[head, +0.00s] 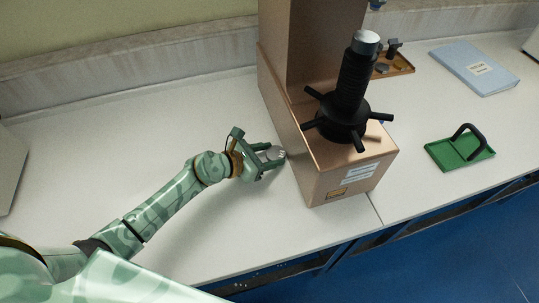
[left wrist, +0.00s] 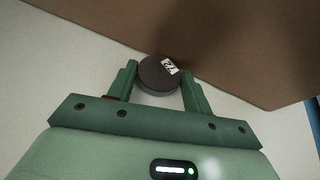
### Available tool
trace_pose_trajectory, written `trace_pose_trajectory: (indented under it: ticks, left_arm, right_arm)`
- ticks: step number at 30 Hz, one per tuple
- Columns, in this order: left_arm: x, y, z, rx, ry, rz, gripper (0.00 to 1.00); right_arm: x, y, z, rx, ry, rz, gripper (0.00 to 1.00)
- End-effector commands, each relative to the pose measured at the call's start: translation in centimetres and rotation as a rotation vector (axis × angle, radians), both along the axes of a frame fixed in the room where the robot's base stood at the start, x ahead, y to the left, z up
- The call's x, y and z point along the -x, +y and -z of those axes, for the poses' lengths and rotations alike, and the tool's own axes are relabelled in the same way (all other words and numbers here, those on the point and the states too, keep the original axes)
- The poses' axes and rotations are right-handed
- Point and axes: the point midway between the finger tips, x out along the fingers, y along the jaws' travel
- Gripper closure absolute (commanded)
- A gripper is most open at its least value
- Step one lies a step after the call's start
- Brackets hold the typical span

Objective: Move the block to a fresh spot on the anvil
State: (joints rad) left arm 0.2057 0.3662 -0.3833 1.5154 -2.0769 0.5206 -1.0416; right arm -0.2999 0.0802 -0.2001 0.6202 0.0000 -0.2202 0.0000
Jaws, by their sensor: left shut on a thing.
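The block is a round grey disc with a small white numbered label. It is between the fingertips of my left gripper (head: 269,156) in the head view, and the block (left wrist: 155,77) shows clearly in the left wrist view. My left gripper is shut on it, low beside the left side of the tan hardness tester (head: 318,165). The anvil (head: 366,40) looks like the silver round cap on top of the black ribbed column, above a hub with several spokes. No block shows on the anvil. My right gripper is not in view.
The white bench (head: 120,130) is clear to the left of the tester. A small wooden tray (head: 400,67) with metal parts stands behind the tester. A green tray with a black handle (head: 460,150) and a blue folder (head: 474,66) lie to the right.

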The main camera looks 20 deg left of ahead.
Motion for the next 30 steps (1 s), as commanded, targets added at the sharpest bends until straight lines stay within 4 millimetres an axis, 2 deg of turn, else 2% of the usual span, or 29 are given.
trace_pose_trajectory:
  ticks: [4,5,7,19,23,26,30]
  left_arm:
    - [-0.1,-0.1,-0.4,0.002,-0.004,0.0,0.81]
    - [0.0,0.0,-0.3,0.001,-0.003,0.0,0.47]
    - [0.0,0.0,-0.3,0.001,-0.003,0.0,0.28]
    - [0.0,0.0,-0.2,0.001,-0.002,0.0,0.28]
    - [0.0,-0.1,0.6,0.002,-0.001,0.001,0.28]
    - [1.5,1.2,-0.9,-0.003,-0.003,0.001,0.28]
    - [4.5,3.2,-2.5,-0.005,-0.001,0.003,0.28]
  right_arm:
    - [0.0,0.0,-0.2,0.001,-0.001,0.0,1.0]
    - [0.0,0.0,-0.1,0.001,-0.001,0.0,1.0]
    - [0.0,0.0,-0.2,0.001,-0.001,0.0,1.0]
    - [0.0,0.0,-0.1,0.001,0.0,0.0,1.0]
    - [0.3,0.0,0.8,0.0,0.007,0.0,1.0]
    - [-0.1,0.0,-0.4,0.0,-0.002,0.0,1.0]
    - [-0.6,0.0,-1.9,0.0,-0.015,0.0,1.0]
